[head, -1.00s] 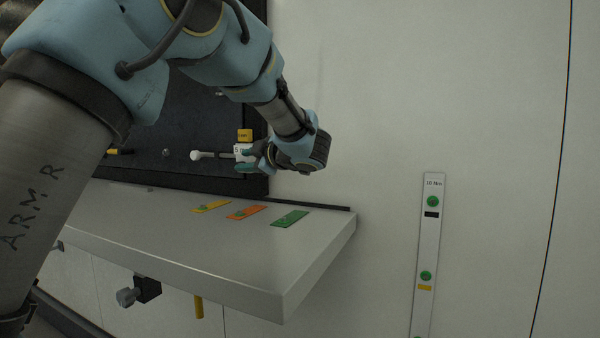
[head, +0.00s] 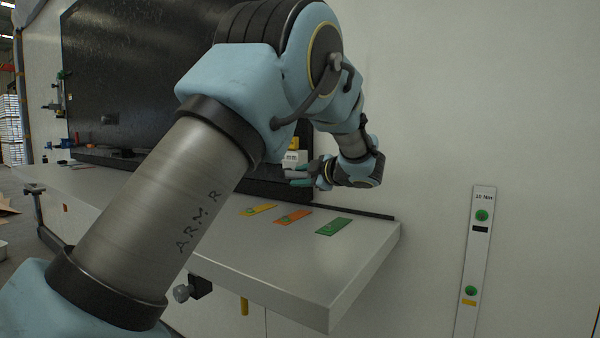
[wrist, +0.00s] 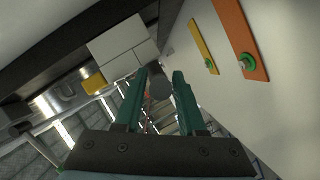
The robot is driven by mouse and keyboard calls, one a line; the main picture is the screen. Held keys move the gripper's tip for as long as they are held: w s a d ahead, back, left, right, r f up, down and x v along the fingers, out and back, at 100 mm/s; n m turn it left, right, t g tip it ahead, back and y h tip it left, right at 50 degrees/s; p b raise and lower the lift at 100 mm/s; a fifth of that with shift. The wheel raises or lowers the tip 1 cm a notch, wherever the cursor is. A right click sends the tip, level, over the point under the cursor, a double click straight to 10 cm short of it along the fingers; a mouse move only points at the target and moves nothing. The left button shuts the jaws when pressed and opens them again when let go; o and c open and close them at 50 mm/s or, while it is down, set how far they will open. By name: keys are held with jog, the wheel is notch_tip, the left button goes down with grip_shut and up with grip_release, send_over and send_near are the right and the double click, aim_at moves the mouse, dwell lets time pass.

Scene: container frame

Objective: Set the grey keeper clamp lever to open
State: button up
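My gripper (head: 298,174) is beside a white block (head: 294,158) with a yellow top, at the right end of the dark panel. In the wrist view its two teal fingers (wrist: 159,92) are apart. A round grey knob or rod end (wrist: 160,86) shows between the fingertips, with the white block (wrist: 122,42) to its left. It looks like the lever's end, but I cannot tell whether the fingers touch it. In the head view my arm hides the lever. A yellow tag (wrist: 94,84) is beside the block.
A pale shelf (head: 345,262) lies below, carrying yellow (head: 258,209), orange (head: 293,216) and green (head: 333,226) plates. A labelled strip (head: 475,260) is on the right wall.

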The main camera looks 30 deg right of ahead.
jog(key=shift+w, duration=0.2)
grip_shut()
jog(key=shift+f, duration=0.15)
dwell(1.2)
